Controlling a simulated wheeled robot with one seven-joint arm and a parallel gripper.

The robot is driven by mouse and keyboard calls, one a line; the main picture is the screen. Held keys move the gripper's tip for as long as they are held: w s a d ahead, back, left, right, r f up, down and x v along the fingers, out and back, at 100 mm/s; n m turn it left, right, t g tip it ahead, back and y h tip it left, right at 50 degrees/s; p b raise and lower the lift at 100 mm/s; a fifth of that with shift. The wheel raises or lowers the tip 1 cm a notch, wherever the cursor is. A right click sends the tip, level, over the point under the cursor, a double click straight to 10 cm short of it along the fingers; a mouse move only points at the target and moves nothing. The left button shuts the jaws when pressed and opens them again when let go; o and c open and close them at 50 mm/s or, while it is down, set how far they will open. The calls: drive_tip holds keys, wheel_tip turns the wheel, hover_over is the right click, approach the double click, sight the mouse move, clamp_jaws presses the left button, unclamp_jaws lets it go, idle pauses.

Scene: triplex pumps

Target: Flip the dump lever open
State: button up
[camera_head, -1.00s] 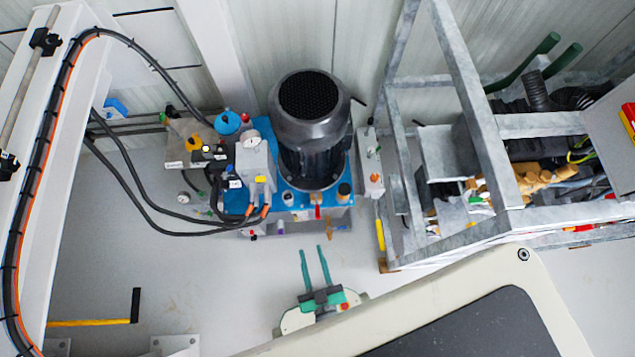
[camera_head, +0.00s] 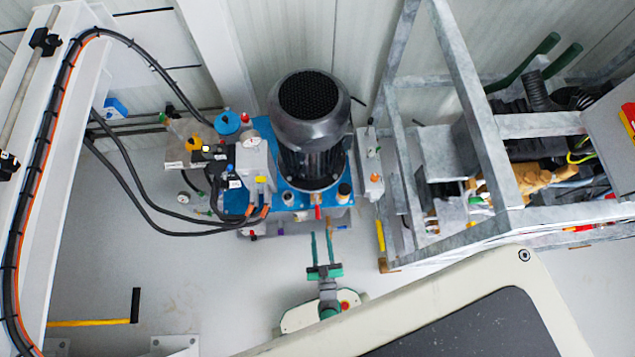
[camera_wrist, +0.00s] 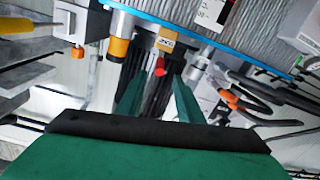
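The hydraulic unit with its blue base (camera_head: 285,207) and black motor (camera_head: 308,110) stands at the centre of the head view. A small red handle (camera_head: 317,212) sticks out of its front edge; a red tip also shows in the wrist view (camera_wrist: 228,97). No label marks which part is the dump lever. My gripper (camera_head: 321,234) is open and empty, its two green fingers pointing at the unit's front, just below the red handle. In the wrist view the fingers (camera_wrist: 158,80) reach toward a brass-coloured block (camera_wrist: 174,42); contact cannot be told.
A galvanised frame (camera_head: 480,120) with hoses stands to the right. Black hoses (camera_head: 150,205) loop left of the unit. A yellow handle (camera_head: 380,235) hangs by the frame's left post. A yellow and black bar (camera_head: 95,322) lies lower left.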

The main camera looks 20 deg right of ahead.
sight(317, 206)
drive_tip(key=x, duration=1)
drive_tip(key=shift+w, duration=0.15)
drive_tip(key=shift+c, duration=0.6)
clamp_jaws()
